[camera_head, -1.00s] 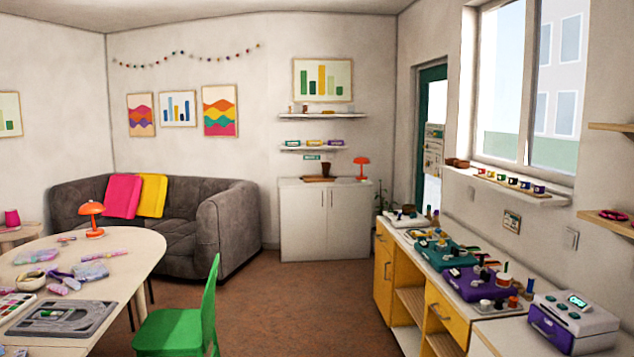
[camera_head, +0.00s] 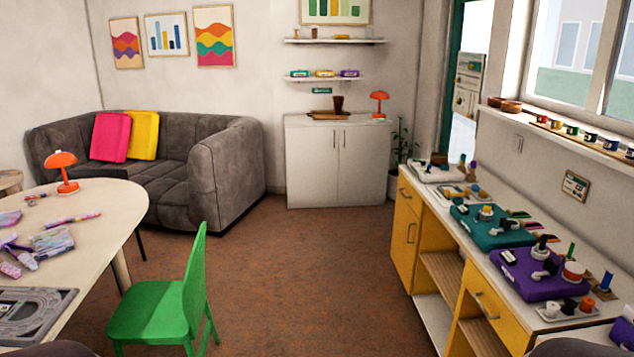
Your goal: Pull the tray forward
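Several tray-like things show, and I cannot tell which one is the task's tray. A small white tray (camera_head: 546,317) holding dark, white and orange pieces sits at the counter's front edge, before a purple board (camera_head: 522,285). Another small pale tray (camera_head: 448,199) with yellow and light pieces sits farther back, beside a teal board (camera_head: 478,231). A grey tray-like board (camera_head: 62,298) lies on the round table at the left. Neither gripper is in view. Dark rounded shapes at the bottom left and bottom right edges may be my arms.
The counter (camera_head: 435,205) with yellow drawers runs along the right wall. A green chair (camera_head: 165,305) stands by the pale table (camera_head: 115,205). A grey sofa (camera_head: 185,180) and white cabinet (camera_head: 340,165) are at the back. The brown floor (camera_head: 300,290) between is clear.

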